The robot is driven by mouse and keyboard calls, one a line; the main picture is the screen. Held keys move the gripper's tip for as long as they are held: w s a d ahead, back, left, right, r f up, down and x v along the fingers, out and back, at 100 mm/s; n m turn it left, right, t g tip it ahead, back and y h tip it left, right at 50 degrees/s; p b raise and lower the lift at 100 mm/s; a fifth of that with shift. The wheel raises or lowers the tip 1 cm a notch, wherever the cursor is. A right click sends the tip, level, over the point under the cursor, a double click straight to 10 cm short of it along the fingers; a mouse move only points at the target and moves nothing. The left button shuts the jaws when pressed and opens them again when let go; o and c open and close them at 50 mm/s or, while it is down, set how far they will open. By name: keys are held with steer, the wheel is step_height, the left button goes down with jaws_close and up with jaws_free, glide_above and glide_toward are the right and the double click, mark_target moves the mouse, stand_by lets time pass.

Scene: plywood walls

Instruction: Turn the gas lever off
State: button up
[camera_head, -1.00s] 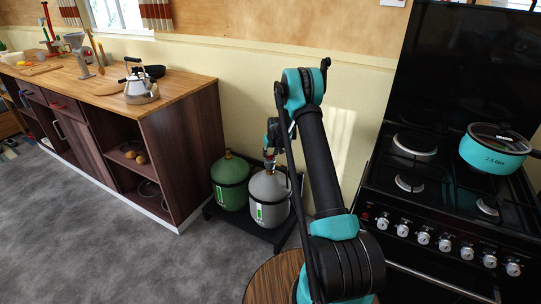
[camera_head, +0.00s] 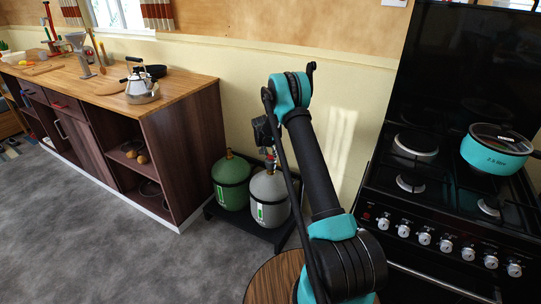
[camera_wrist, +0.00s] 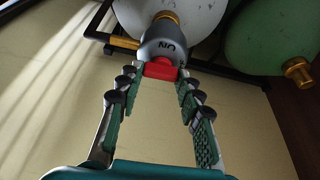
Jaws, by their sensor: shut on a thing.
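A grey gas regulator (camera_wrist: 165,44) with a brass fitting sits on top of the white-grey gas cylinder (camera_head: 269,188). Its red lever (camera_wrist: 161,70) sticks out toward my gripper, and the ON mark shows upside down above it in the wrist view. My gripper (camera_wrist: 164,76) has its two green-padded fingers on either side of the red lever, with the tips closed on it. In the head view the gripper is above the cylinder, partly hidden by my arm. The lever's exact angle is hard to tell there.
A green cylinder (camera_head: 231,172) stands left of the grey one, both on a black stand (camera_head: 262,232) by the wall. A wooden cabinet (camera_head: 190,150) is to the left and a black stove (camera_head: 450,215) to the right. A round wooden stool (camera_head: 265,285) is in front.

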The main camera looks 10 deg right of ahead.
steer(key=shift+m, duration=0.3)
steer(key=o, duration=1.2)
steer(key=shift+c, duration=0.2)
steer(key=shift+r, duration=0.1)
steer(key=v, duration=1.1)
steer(key=shift+a+r, duration=0.2)
steer(key=shift+r, duration=0.2)
